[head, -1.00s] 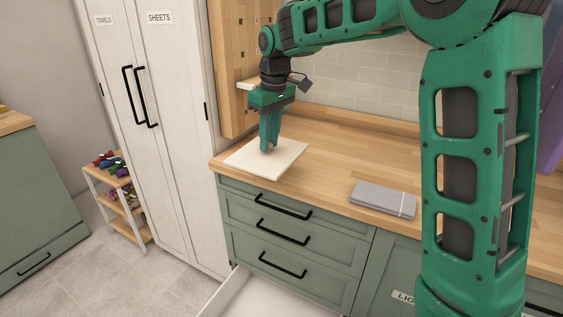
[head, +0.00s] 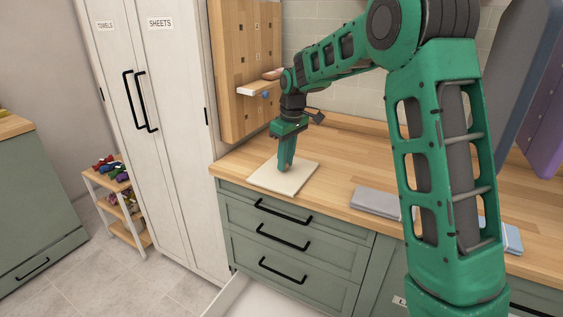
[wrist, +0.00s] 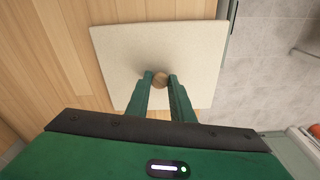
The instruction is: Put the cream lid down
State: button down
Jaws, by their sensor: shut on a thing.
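The cream lid (head: 300,178) is a flat, pale square panel at the front left of the wooden counter, near its front edge. It looks level, and I cannot tell whether it touches the counter or hangs just above it. In the wrist view the lid (wrist: 125,50) has a round wooden knob (wrist: 160,78) at its middle. My gripper (head: 285,170) points down over the lid, its fingers shut on the knob. In the wrist view the two fingertips (wrist: 160,80) are on either side of the knob.
The wooden counter (head: 345,160) is clear behind the lid. A folded grey towel (head: 375,201) lies to the right, with a light blue cloth (head: 513,238) beyond my arm. A drawer (head: 250,300) below stands open. A pegboard (head: 245,60) with a small shelf stands behind left.

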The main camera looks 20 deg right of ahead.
aim_at(289, 172)
jog(key=c, duration=1.5)
grip_release()
jog(key=shift+c, duration=0.2)
notch_tip(289, 172, up, 12)
jog(key=s, duration=0.1)
jog(key=s+d+m, duration=0.4)
jog(key=s+d, duration=0.5)
jog(key=s, duration=0.2)
jog(key=s+d+f+m, duration=0.2)
jog(key=s+f+m, duration=0.1)
jog(key=s, duration=0.8)
jog(key=s+d+f+m, duration=0.2)
jog(key=s+f+m, duration=0.1)
jog(key=s, duration=0.8)
jog(key=s+d+f+m+g, duration=0.1)
jog(key=s+d+f+m, duration=0.2)
jog(key=s, duration=0.8)
notch_tip(289, 172, down, 2)
jog(key=shift+f+h, duration=0.1)
jog(key=shift+h, duration=0.2)
